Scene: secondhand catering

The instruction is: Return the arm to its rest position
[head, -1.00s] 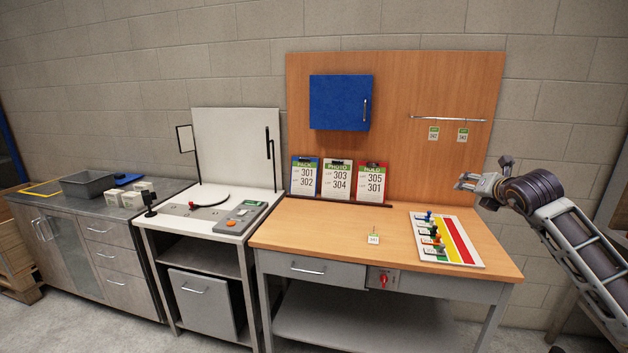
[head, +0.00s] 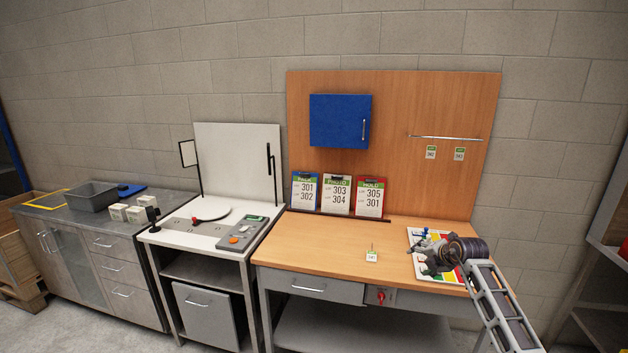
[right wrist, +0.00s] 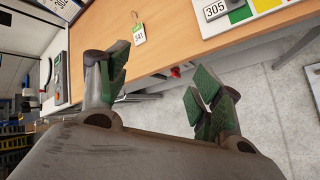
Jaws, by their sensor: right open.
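My right gripper (head: 427,260) is in front of the board with the colored stripes, over the right part of the wooden workbench (head: 320,243). In the right wrist view its two green-padded fingers (right wrist: 160,95) are spread apart with nothing between them. Beyond them lie the bench edge and the grey floor. My left gripper is not in either view.
Three clipboards (head: 337,195) lean at the back panel. A blue cabinet (head: 338,121) hangs above. The bench's left half is mostly clear.

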